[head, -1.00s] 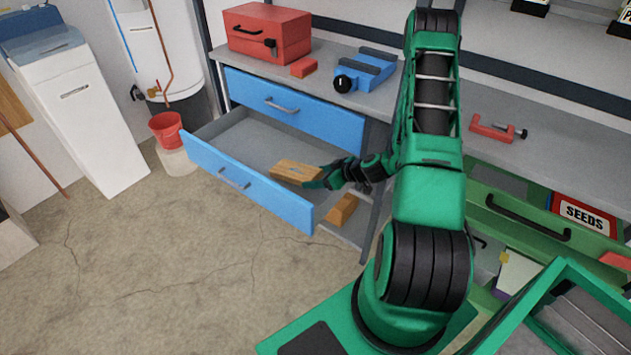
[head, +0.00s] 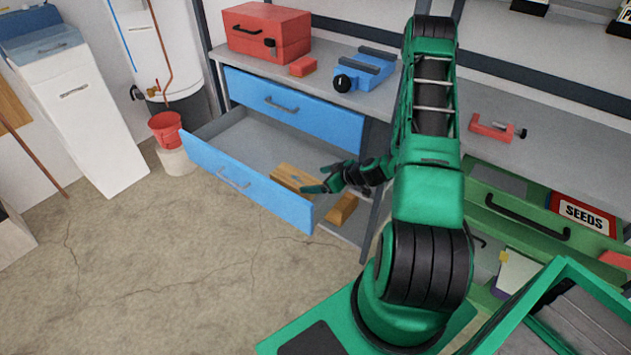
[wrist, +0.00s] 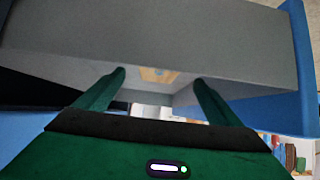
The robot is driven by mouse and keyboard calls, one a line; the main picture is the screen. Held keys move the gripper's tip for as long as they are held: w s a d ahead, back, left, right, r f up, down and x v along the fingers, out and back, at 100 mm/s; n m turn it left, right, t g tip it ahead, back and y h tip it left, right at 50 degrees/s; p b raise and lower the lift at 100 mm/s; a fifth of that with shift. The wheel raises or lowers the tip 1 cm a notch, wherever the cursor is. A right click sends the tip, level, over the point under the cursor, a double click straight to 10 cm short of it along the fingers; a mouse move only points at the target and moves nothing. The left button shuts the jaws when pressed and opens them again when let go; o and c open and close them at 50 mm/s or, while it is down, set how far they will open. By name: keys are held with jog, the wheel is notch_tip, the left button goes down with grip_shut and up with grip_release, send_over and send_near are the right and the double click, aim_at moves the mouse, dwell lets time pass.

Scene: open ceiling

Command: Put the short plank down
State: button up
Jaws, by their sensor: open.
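The short plank (head: 290,177) is a light brown wooden piece. It lies inside the open lower blue drawer (head: 240,187), near the drawer's right end, in the head view. My gripper (head: 314,178) is open just right of the plank, its green fingers spread apart. The fingers partly cover the plank's right end, and I cannot tell whether they touch it. In the wrist view my gripper (wrist: 160,76) shows two spread fingers with nothing clamped between them. A small tan patch shows beyond the fingertips there; I cannot tell what it is.
Another wooden block (head: 342,209) lies on the shelf below the drawer. A closed blue drawer (head: 300,112) is above. The bench (head: 330,62) holds a red toolbox (head: 268,32) and a blue vise (head: 362,72). The left part of the open drawer is empty. Concrete floor lies clear in front.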

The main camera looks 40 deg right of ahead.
jog(key=v, duration=1.2)
jog(key=s+a+r+g, duration=0.6)
jog(key=r, duration=0.5)
jog(key=s+a+r+m+g+h, duration=0.1)
jog(key=s+r+m+g, duration=0.1)
jog(key=s+r+m, duration=0.3)
jog(key=s+a+r+m+g+h, duration=0.2)
jog(key=s+r+m, duration=0.3)
jog(key=s+r, duration=0.7)
jog(key=s, duration=0.3)
jog(key=shift+r, duration=0.15)
